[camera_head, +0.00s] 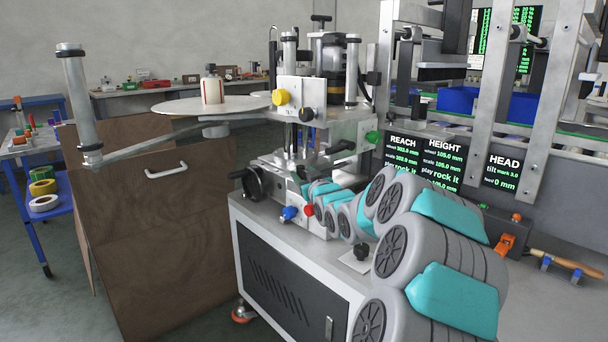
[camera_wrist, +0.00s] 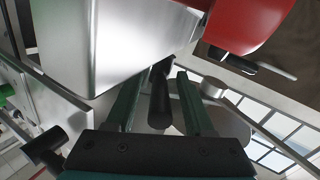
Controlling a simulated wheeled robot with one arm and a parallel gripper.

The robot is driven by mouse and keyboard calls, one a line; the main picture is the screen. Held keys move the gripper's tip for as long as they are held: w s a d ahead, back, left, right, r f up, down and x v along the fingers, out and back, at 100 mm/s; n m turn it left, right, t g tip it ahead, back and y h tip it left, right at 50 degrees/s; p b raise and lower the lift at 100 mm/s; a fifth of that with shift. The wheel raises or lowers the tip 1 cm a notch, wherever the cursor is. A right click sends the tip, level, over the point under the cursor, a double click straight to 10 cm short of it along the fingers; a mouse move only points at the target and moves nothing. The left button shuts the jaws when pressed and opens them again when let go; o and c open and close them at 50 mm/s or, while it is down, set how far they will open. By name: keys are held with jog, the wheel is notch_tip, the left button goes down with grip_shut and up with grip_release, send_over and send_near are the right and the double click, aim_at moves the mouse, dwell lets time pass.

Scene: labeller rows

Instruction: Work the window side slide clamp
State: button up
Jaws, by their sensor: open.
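In the wrist view a black cylindrical handle (camera_wrist: 160,95) stands between the two dark green fingers of my gripper (camera_wrist: 157,80). The fingers are apart, one on each side of it, with a gap showing; I cannot tell whether either touches it. A second black handle (camera_wrist: 45,147) shows at the lower left. In the head view a black lever (camera_head: 343,146) sits on the labeller head near a green knob (camera_head: 374,137). My gripper is at the machine's front, mostly hidden there by my grey and teal arm. No label marks which handle is the window side clamp.
A bright metal block (camera_wrist: 100,45) and a red part (camera_wrist: 250,22) are close above the fingers. In the head view, red (camera_head: 309,210) and blue (camera_head: 290,212) knobs and a black handwheel (camera_head: 255,183) crowd the area. A brown cabinet (camera_head: 170,240) stands left.

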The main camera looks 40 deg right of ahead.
grip_shut()
dwell(0.3)
dwell(1.1)
